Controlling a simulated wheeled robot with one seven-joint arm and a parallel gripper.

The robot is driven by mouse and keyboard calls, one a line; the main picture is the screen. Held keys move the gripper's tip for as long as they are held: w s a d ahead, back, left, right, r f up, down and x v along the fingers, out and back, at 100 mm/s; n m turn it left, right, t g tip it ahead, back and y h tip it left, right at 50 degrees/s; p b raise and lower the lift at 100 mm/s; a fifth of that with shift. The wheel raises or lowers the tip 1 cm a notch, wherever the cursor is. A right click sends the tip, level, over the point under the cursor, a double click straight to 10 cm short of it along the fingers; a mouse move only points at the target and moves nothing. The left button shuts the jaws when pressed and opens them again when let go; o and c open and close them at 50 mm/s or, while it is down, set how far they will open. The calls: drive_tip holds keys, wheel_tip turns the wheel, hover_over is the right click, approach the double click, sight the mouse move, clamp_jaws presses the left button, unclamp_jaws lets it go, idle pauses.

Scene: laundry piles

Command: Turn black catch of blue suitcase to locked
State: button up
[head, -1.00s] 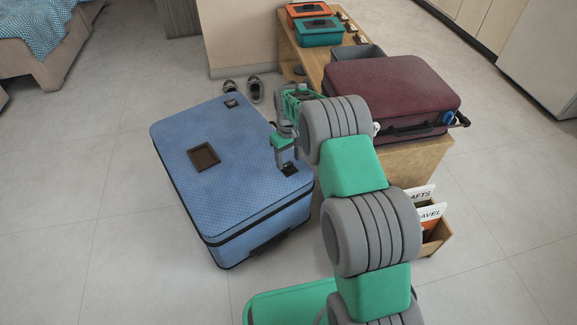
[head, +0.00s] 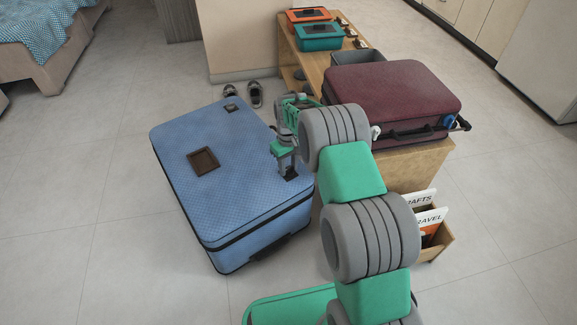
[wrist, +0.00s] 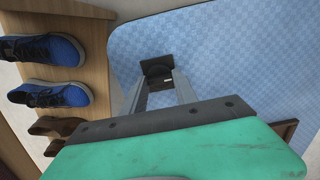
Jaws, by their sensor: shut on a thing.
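The blue suitcase (head: 235,190) lies flat on the floor at left centre, and its patterned lid fills much of the wrist view (wrist: 240,65). A black catch (wrist: 157,66) sits near the lid's right edge. My gripper (head: 287,170) points down at this catch, with its two grey fingers closed on it. In the wrist view the fingertips (wrist: 158,79) meet the catch, and its far part shows beyond them. In the head view the fingers partly hide it. I cannot tell which way the catch is turned. A second dark catch (head: 231,107) is at the lid's far corner.
A brown square patch (head: 203,160) is on the lid. A wooden bench (head: 405,165) with a maroon suitcase (head: 392,100) stands close to the right. Blue shoes (wrist: 50,93) are on its shelf. Dark shoes (head: 254,95) stand beyond the suitcase. The floor at left is clear.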

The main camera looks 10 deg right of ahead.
sight(289, 168)
drive_tip(key=shift+r+m, duration=0.1)
drive_tip(key=shift+m, duration=0.2)
clamp_jaws()
drive_tip(key=m+p, duration=0.2)
drive_tip(key=shift+m, duration=0.3)
drive_tip(key=m+p, duration=0.1)
drive_tip(key=m, duration=0.4)
drive_tip(key=m+p, duration=0.1)
drive_tip(key=m, duration=0.4)
drive_tip(key=m+p, duration=0.1)
drive_tip(key=m, duration=0.3)
drive_tip(key=shift+m, duration=0.3)
drive_tip(key=o, duration=1.2)
unclamp_jaws()
drive_tip(key=shift+c, duration=0.2)
wheel_tip(289, 168, up, 8)
drive_tip(key=shift+f+p, duration=0.15)
drive_tip(key=shift+p, duration=1)
